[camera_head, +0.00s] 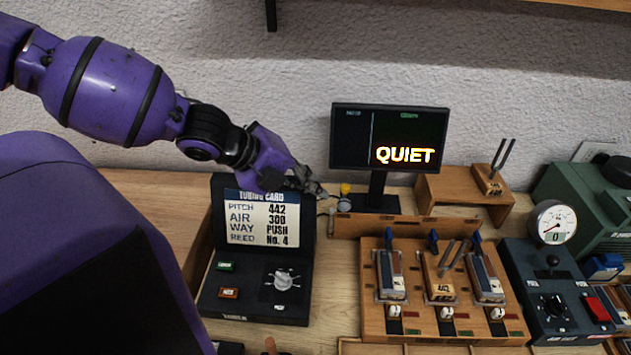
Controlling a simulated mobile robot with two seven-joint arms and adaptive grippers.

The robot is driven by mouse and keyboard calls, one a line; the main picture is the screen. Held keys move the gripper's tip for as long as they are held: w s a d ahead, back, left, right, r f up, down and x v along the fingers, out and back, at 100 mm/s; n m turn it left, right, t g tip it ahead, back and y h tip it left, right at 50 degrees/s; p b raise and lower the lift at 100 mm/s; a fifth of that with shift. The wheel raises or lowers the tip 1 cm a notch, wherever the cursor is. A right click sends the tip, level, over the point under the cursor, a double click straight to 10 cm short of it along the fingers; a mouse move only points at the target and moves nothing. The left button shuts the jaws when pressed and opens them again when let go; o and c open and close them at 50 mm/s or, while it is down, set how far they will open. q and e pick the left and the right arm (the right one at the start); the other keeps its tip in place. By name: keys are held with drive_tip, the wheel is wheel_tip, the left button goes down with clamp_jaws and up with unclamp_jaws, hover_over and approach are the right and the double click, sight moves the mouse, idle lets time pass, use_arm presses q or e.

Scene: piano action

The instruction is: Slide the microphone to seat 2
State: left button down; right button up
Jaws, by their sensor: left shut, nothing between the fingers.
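A small grey round head, which looks like the microphone (344,204), sits at the left end of the wooden rail (410,228), just below a yellow knob (345,188). My left gripper (322,193) is shut and empty just left of the microphone; I cannot tell whether it touches it. A wooden board (440,322) in front of the rail has three seats side by side. The middle seat, which I take as seat 2 (439,283), holds a block with a tuning fork. My right gripper is not in view.
The tuning card console (262,310) stands just below my left gripper. A monitor (389,138) reading QUIET stands behind the rail. A tuning fork on a wooden stand (490,180), a dial gauge (553,223) and a control box (548,318) are at the right.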

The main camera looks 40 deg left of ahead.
use_arm(q)
drive_tip(key=b, duration=0.3)
approach(344, 201)
wheel_tip(344, 201, down, 3)
drive_tip(key=w+d, duration=0.1)
drive_tip(key=d, duration=0.2)
drive_tip(key=shift+w+d+r+b, duration=0.15)
drive_tip(key=shift+w+b, duration=0.2)
drive_tip(key=shift+w, duration=0.3)
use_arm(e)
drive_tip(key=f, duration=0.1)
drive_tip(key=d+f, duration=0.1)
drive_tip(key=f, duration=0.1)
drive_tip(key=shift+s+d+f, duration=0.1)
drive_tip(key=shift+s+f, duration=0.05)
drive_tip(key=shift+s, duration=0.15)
